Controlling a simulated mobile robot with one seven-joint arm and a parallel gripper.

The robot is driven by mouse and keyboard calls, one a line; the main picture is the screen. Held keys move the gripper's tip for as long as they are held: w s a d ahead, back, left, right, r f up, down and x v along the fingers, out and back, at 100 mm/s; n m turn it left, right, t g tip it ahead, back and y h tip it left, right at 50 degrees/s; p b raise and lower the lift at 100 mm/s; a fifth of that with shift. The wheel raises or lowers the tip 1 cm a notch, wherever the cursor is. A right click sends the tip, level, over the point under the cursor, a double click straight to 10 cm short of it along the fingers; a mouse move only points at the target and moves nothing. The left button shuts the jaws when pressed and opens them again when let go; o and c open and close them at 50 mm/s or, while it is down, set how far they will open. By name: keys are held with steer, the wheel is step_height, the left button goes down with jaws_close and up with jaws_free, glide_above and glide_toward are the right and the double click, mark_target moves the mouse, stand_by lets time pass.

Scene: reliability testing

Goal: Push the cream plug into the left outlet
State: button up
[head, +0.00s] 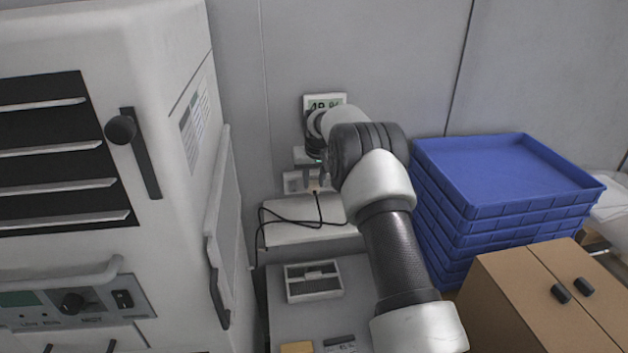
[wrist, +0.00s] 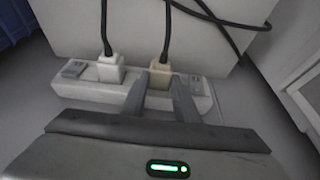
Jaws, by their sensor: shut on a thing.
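The cream plug (wrist: 160,74) with a black cord is between the two fingers of my gripper (wrist: 160,92) in the wrist view. My gripper is shut on it. The plug is at the white outlet strip (wrist: 85,91), toward the strip's right part in this view. I cannot tell how far its prongs are in; the fingers and plug body hide the socket. A white plug (wrist: 110,68) sits in the strip to the left. In the head view my gripper (head: 314,180) is at the strip (head: 292,183), partly hidden by my arm.
Black cords (head: 285,217) hang over a white ledge (head: 300,235) below the strip. A white machine (head: 150,180) stands left, stacked blue trays (head: 500,190) and a brown box (head: 520,300) right.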

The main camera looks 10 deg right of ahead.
steer(key=shift+w+r, duration=0.4)
steer(key=o, duration=1.1)
steer(key=shift+c, duration=0.2)
steer(key=shift+o, duration=0.2)
steer(key=shift+r, duration=0.35)
steer(key=shift+o, duration=0.2)
steer(key=s+b+v, duration=0.1)
steer(key=v, duration=1.5)
steer(key=shift+s, duration=0.15)
steer(key=s+r, duration=0.6)
steer(key=s, duration=0.6)
steer(key=s+r, duration=0.6)
steer(key=s, duration=0.5)
steer(key=s+f, duration=0.3)
steer(key=s, duration=0.7)
steer(key=s+f+t, duration=0.1)
steer(key=s+f, duration=0.2)
steer(key=s, duration=0.8)
steer(key=shift+s+p, duration=0.15)
steer(key=shift+p, duration=0.25)
